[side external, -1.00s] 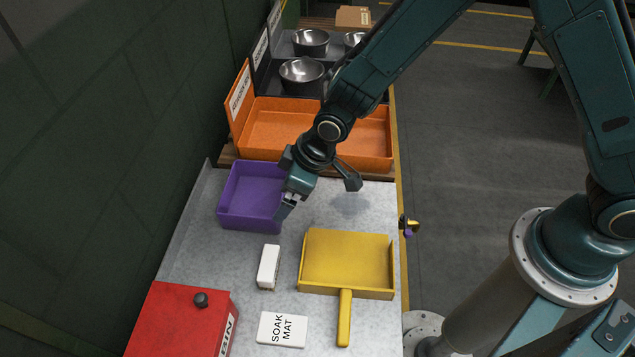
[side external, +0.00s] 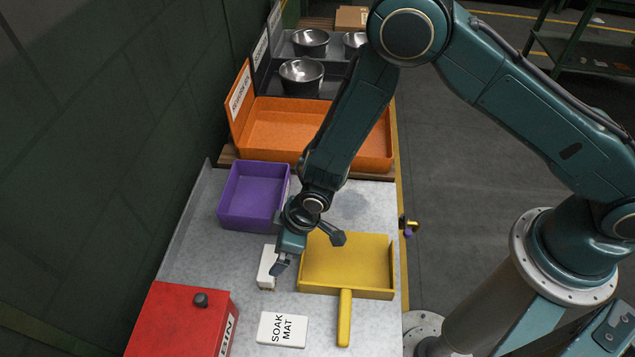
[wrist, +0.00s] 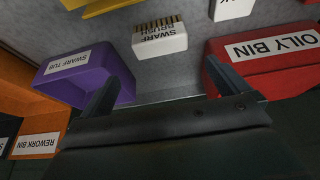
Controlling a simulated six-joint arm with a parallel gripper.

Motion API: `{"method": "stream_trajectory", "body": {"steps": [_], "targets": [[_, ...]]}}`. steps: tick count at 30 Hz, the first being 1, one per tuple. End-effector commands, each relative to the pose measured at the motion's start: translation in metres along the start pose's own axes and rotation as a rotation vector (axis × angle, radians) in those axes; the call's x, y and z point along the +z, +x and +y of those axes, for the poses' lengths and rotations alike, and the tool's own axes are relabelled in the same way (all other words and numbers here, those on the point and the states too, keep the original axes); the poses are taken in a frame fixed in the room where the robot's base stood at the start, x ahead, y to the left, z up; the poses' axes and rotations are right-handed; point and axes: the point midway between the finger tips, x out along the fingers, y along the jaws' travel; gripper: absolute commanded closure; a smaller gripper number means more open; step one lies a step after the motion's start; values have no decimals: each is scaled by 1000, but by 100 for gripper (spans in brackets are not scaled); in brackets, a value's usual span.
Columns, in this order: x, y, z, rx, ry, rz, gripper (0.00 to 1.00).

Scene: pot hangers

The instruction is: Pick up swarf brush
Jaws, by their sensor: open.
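In the side external view the brush (side external: 266,266) lies on the grey bench, left of the yellow dustpan, partly covered by my gripper. My gripper (side external: 279,267) is open and over the brush's right side in that view; whether it touches the brush I cannot tell. In the wrist view the open fingers (wrist: 160,95) are empty, with the brush beyond them and between their directions.
A yellow dustpan (side external: 347,262) lies close on the right. A purple swarf tub (side external: 246,221) stands behind, a red oily bin (side external: 177,322) at front left, and a soak mat (side external: 282,330) in front. The orange rework bin (side external: 262,133) is farther back.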

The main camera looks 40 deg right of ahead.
Motion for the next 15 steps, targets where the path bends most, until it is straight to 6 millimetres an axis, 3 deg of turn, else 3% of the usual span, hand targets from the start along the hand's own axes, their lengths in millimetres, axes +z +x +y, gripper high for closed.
{"method": "stream_trajectory", "body": {"steps": [15], "targets": [[0, 58, 0, 0, 0, 0, 0]]}}
